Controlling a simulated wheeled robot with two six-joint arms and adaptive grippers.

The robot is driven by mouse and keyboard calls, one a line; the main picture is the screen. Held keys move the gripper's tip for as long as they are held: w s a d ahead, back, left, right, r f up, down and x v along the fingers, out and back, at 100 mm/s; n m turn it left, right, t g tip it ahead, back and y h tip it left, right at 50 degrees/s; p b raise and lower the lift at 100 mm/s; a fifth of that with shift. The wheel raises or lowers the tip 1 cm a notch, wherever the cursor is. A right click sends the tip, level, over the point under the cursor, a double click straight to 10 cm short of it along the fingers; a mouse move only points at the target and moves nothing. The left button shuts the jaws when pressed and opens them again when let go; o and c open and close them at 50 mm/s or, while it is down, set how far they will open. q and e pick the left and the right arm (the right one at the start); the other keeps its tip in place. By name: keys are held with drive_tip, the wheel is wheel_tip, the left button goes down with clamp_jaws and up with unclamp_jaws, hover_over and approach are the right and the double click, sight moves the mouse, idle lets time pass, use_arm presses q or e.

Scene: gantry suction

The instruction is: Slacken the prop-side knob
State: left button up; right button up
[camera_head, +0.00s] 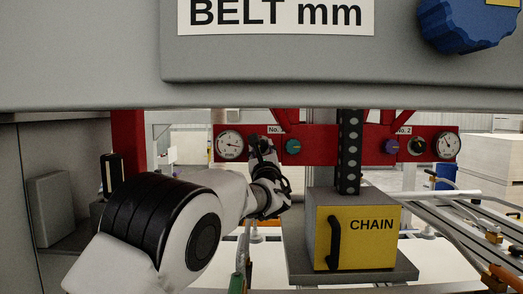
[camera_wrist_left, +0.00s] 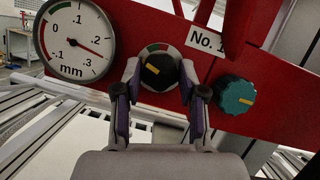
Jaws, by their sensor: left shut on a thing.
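My left gripper (camera_head: 262,150) reaches up to the red beam (camera_head: 325,142) between the left gauge and a teal knob (camera_head: 293,146). In the left wrist view, the fingers of my left gripper (camera_wrist_left: 160,78) are shut on a black knob (camera_wrist_left: 157,72) with a yellow pointer mark. Its pointer tilts toward the upper left, and a red and green arc shows above it. The teal knob (camera_wrist_left: 235,95) is apart from the gripper, to its right. A purple knob (camera_head: 391,146) and a dark knob (camera_head: 417,147) are on the beam's right half. My right gripper is not in view.
A round mm gauge (camera_wrist_left: 75,38) is close left of the gripper. A "No. 1" label (camera_wrist_left: 205,42) is above right. A yellow CHAIN box (camera_head: 366,238) and a dark chain column (camera_head: 349,152) stand right of my arm. A grey panel (camera_head: 110,65) overhangs above.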

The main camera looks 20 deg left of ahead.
use_arm(q)
drive_tip(key=shift+f+n+b, duration=0.1)
drive_tip(key=shift+n+b, duration=0.3)
drive_tip(key=shift+b, duration=0.3)
drive_tip(key=n+g+y+b, duration=0.1)
drive_tip(key=n+b, duration=0.1)
drive_tip(key=shift+b, duration=0.3)
drive_tip(key=shift+d+n+g+y+b, duration=0.1)
drive_tip(key=shift+n+g+y+b, duration=0.4)
drive_tip(key=shift+n, duration=0.7)
drive_tip(key=shift+r+n+g+y+b, duration=0.15)
drive_tip(key=shift+n+g+y, duration=0.15)
drive_tip(key=shift+n, duration=0.65)
drive_tip(key=shift+r+n+g+y+b, duration=0.1)
drive_tip(key=shift+n+g+y+b, duration=0.15)
drive_tip(key=shift+n, duration=0.7)
drive_tip(key=shift+g, duration=0.25)
drive_tip(key=o, duration=0.9)
drive_tip(key=shift+c, duration=0.2)
